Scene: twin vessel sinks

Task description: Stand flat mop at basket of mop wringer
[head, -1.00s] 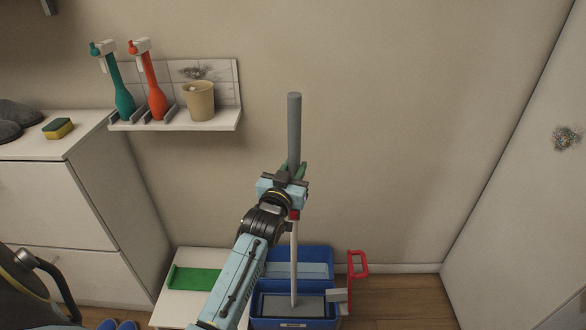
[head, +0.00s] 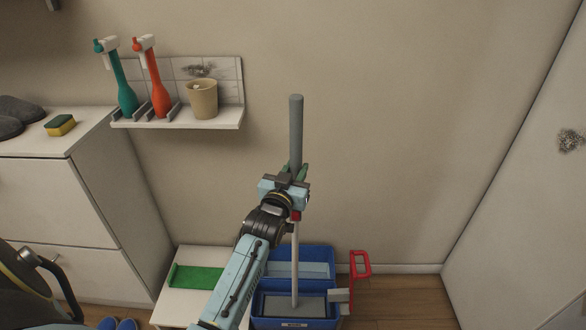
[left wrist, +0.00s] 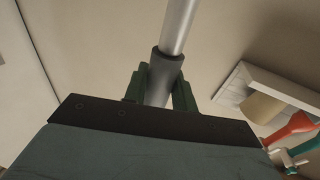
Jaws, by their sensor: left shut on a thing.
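The flat mop (head: 295,135) stands upright, with a grey grip at the top and a thin pale pole below. Its flat grey head (head: 294,306) is at the front basket of the blue mop wringer (head: 300,254); I cannot tell whether it touches the bottom. My left gripper (head: 294,174) is shut on the mop's grey grip. The left wrist view also shows the mop handle (left wrist: 168,67) between the green fingers (left wrist: 160,88). The wringer has a red handle (head: 361,264) on its right side. My right gripper is not in view.
A low white table (head: 170,297) with a green tray (head: 197,276) stands left of the wringer. A white cabinet (head: 60,200) stands at left. Floor right of the wringer is clear.

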